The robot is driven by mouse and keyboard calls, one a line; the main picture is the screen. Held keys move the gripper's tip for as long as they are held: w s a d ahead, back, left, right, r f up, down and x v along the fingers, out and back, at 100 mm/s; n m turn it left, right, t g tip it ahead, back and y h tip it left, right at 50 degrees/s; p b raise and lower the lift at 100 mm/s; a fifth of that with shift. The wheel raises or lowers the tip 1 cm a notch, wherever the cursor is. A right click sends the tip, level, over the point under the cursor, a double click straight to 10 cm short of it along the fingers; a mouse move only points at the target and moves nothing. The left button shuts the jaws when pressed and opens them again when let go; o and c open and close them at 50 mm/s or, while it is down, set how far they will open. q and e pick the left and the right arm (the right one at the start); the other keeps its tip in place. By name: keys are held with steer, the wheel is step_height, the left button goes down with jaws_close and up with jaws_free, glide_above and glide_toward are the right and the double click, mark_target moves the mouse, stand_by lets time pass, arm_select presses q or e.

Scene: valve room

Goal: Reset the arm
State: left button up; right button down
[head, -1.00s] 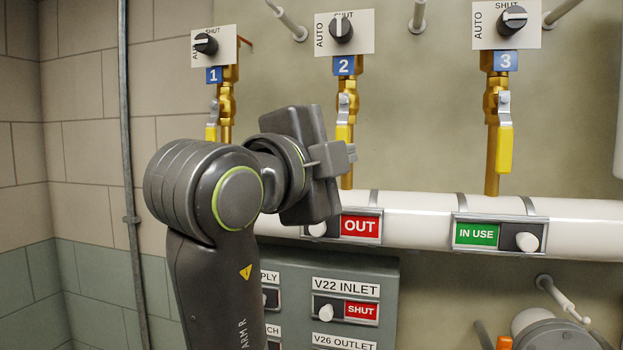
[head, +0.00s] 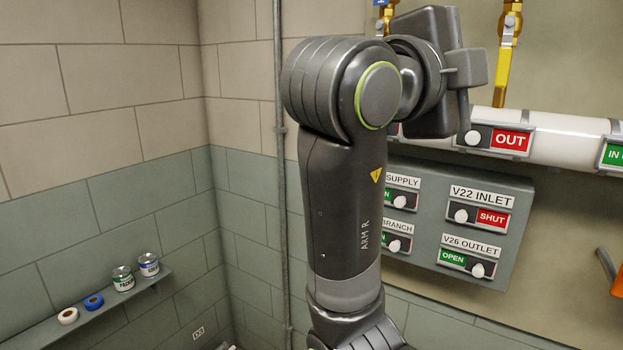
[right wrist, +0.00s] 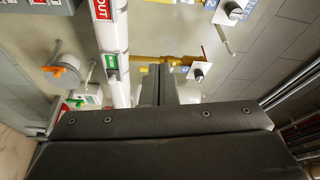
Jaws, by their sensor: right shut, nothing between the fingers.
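My right arm, marked ARM R, stands upright in the middle of the head view, its upper end bent to the right. My right gripper (head: 478,68) is at that end, in front of the wall and just above the white pipe (head: 570,140). In the right wrist view the gripper's fingers (right wrist: 156,85) are together and empty, pointing toward the wall with the pipe and a brass valve (right wrist: 180,60). The gripper appears apart from both. My left gripper is in neither view.
A grey panel (head: 520,190) with V22 INLET and V26 OUTLET switches is right of my arm. The pipe carries a red OUT sign (head: 510,141). A shelf (head: 90,313) at lower left holds cans and tape rolls. The left tiled wall area is clear.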

steer(key=w+a+f+n+t+y, duration=0.15)
steer(key=w+f+n+y, duration=0.35)
steer(key=w+f+n, duration=1.3)
steer(key=w+d+f+n+g+y, duration=0.1)
steer(key=w+d+f+n+y, duration=0.15)
steer(key=f, duration=1.85)
steer(key=w+d+f+n+g+y, duration=0.1)
steer(key=w+f+n+y, duration=0.15)
steer(key=f, duration=1.95)
steer(key=s+d+f+n+g+y, duration=0.1)
steer(key=s+d+f+g, duration=0.2)
steer(key=s+f, duration=1)
steer(key=s+d+f+n+g+y, duration=0.2)
steer(key=s+f, duration=0.8)
steer(key=f, duration=0.7)
steer(key=s+d+f+g, duration=0.1)
steer(key=s+f, duration=0.4)
steer(key=s, duration=0.8)
steer(key=s+d+f+g, duration=0.2)
steer(key=s+d+f, duration=0.1)
steer(key=s, duration=1)
steer(key=s+d+f+g, duration=0.2)
steer(key=s+f, duration=0.4)
steer(key=s, duration=0.7)
steer(key=shift+s+f+m+y, duration=0.3)
steer(key=shift+s+f+y, duration=0.05)
steer(key=shift+y, duration=0.05)
